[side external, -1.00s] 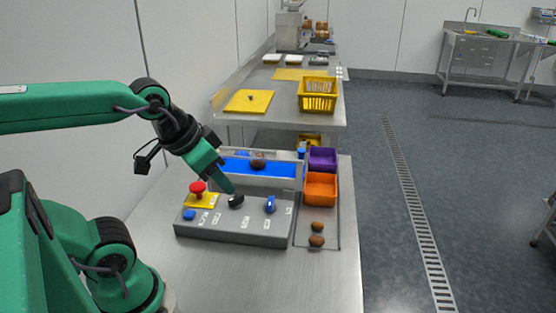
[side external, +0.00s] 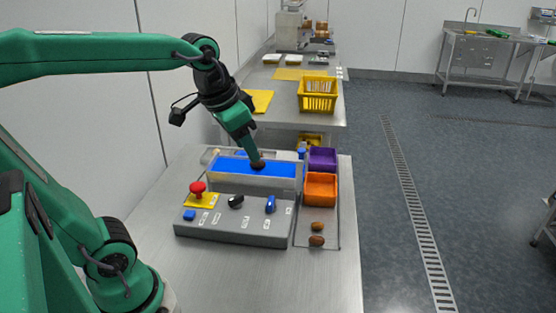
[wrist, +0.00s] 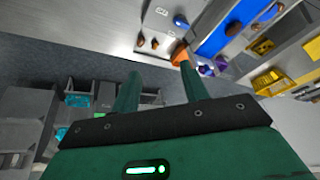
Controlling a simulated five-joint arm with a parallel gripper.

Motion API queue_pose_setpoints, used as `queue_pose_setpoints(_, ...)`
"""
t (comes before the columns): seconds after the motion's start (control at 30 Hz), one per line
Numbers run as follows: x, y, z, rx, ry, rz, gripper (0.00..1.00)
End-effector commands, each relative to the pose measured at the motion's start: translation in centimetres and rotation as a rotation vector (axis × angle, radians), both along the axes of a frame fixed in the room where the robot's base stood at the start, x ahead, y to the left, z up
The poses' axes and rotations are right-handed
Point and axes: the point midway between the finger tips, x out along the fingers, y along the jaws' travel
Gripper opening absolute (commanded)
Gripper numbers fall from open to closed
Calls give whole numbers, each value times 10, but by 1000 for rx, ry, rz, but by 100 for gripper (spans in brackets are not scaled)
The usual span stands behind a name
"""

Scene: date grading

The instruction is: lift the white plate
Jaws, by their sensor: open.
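I make out no clear white plate near my gripper. Two small pale, flat items lie on the far bench, a left one (side external: 271,58) and a right one (side external: 293,58); I cannot tell whether either is a plate. My gripper (side external: 255,157) is over the blue belt (side external: 228,166), its tip at or just above a brown date (side external: 260,166) that it partly hides. Whether they touch is unclear. In the wrist view my gripper (wrist: 158,68) is open with nothing between its fingers, and a date (wrist: 233,28) shows on the belt.
A grey control box (side external: 235,228) with a red button (side external: 197,187) stands in front of the belt. A purple bin (side external: 322,159) and an orange bin (side external: 321,187) stand to its right, with two dates below them. A yellow basket (side external: 317,95) stands on the bench behind.

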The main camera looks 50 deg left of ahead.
Motion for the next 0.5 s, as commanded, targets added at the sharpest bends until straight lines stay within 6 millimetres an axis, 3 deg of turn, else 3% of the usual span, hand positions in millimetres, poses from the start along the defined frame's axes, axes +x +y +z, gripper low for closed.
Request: queue_pose_setpoints(0.5, 102, 32, 12, 53, 145, -134, 45)
